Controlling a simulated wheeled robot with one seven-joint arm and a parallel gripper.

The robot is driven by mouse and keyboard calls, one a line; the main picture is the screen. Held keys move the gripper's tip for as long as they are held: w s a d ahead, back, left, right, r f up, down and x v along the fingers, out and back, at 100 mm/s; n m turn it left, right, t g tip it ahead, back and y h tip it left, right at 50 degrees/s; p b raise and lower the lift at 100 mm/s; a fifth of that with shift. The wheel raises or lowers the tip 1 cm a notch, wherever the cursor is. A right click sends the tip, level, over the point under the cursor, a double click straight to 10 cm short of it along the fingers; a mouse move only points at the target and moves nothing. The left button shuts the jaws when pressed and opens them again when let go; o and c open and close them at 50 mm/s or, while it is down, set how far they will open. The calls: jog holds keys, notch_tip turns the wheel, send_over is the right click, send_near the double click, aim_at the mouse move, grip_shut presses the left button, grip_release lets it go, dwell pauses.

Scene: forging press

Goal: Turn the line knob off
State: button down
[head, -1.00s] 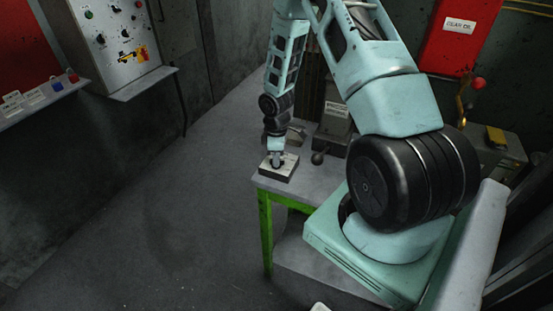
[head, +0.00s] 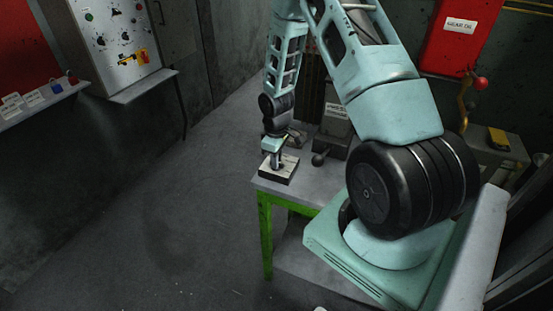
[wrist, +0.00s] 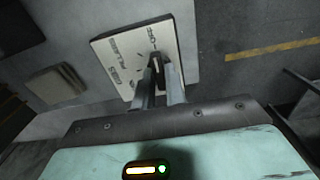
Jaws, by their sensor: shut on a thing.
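The line knob (wrist: 157,64) is a dark knob on a pale square plate (wrist: 112,52) with printed lettering, in the wrist view. In the head view the plate's box (head: 289,170) sits at the near left corner of the table. My gripper (wrist: 160,66) is over the plate with its two fingers shut on the knob, one on each side. In the head view my gripper (head: 276,160) points straight down at the box. The fingers hide part of the knob, and I cannot read its setting.
The grey table (head: 265,185) has green legs. A dark block with a ball-ended lever (head: 319,158) stands just right of the box. A control panel (head: 115,35) is on the left wall. The floor (head: 170,215) left of the table is clear.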

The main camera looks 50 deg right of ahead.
jog(key=shift+w, duration=0.1)
jog(key=c, duration=1.4)
grip_release()
jog(key=shift+c, duration=0.2)
jog(key=shift+r, duration=0.1)
notch_tip(320, 180, up, 17)
jog(key=b, duration=0.2)
jog(key=shift+r+b, duration=0.15)
jog(key=shift+b, duration=0.2)
